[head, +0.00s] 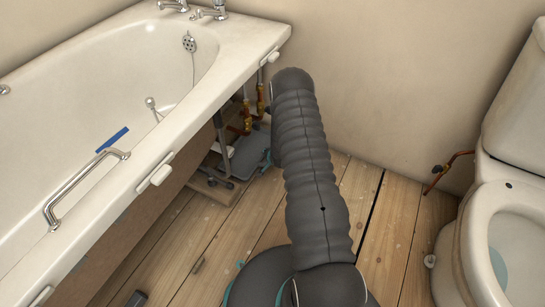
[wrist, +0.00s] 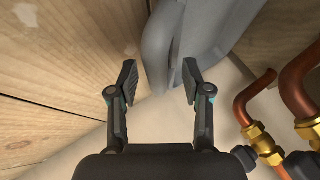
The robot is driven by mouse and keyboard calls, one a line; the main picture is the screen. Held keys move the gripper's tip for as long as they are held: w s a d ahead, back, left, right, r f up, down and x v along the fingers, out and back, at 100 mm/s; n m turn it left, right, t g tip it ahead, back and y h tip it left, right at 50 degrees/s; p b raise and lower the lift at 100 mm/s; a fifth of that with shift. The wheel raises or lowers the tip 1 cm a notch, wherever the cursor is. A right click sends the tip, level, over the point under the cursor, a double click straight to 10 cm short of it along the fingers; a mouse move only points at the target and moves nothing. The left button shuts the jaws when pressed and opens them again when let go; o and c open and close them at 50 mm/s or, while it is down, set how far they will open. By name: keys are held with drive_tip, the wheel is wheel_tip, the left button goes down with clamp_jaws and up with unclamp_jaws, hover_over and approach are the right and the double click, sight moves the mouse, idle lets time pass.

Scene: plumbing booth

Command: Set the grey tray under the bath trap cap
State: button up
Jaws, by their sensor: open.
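The grey tray (head: 249,153) lies on the floor by the open end of the bath, close to the back wall, partly hidden by my arm in the head view. In the wrist view the tray (wrist: 205,30) fills the top middle, with its rounded rim close to my fingertips. My gripper (wrist: 159,82) is open and holds nothing. The tray's edge shows in the gap between the fingers, nearer the right one; I cannot tell whether they touch. I cannot make out the bath trap cap in the shade under the bath.
Copper pipes with brass fittings (wrist: 262,140) stand right of my gripper in the wrist view. The white bath (head: 190,125) overhangs the left side. A toilet (head: 500,225) stands at the right. The floorboards (head: 385,225) between are mostly clear.

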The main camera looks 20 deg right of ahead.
drive_tip(key=v, duration=1.1)
